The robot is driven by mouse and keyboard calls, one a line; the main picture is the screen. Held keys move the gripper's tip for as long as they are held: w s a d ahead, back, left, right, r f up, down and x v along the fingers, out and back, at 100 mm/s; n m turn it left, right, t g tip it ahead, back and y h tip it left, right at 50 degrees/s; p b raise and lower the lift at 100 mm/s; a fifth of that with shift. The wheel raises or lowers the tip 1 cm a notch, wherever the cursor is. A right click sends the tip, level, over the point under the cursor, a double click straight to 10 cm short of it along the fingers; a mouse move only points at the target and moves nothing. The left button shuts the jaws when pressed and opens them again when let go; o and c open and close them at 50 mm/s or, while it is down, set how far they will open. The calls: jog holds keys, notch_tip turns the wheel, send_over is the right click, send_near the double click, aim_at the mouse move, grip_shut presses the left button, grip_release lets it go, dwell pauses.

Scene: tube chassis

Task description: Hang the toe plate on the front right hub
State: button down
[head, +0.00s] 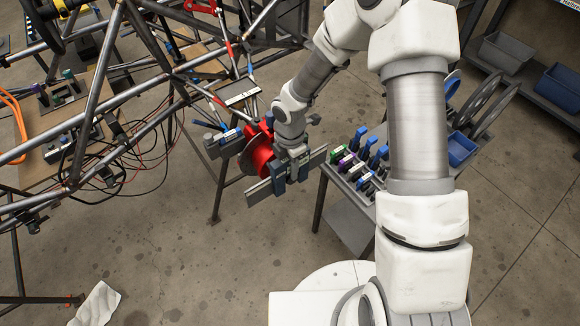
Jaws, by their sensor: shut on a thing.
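My gripper (291,168) is at the end of my arm near the middle of the picture. It is shut on the toe plate (259,192), a long flat grey bar that slants up to the right. The front right hub (258,153) is red and round and sits just behind and left of my gripper. My wrist and the plate hide part of the hub. The plate overlaps the hub's lower edge in the picture; I cannot tell whether they touch.
The tube chassis (97,85) fills the upper left, with cables hanging below. A grey bar with a blue-and-white piece (229,136) is left of the hub. A tool cart (345,218) with coloured-handled items stands close on the right. Crumpled white cloth (97,304) lies on open floor.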

jog(key=shift+r+p, duration=0.6)
jog(key=shift+r, duration=0.3)
jog(key=c, duration=0.5)
grip_release()
jog(key=shift+f, duration=0.1)
notch_tip(320, 180, up, 18)
jog(key=p, duration=0.2)
jog(key=shift+f+p, duration=0.2)
jog(key=shift+p, duration=0.2)
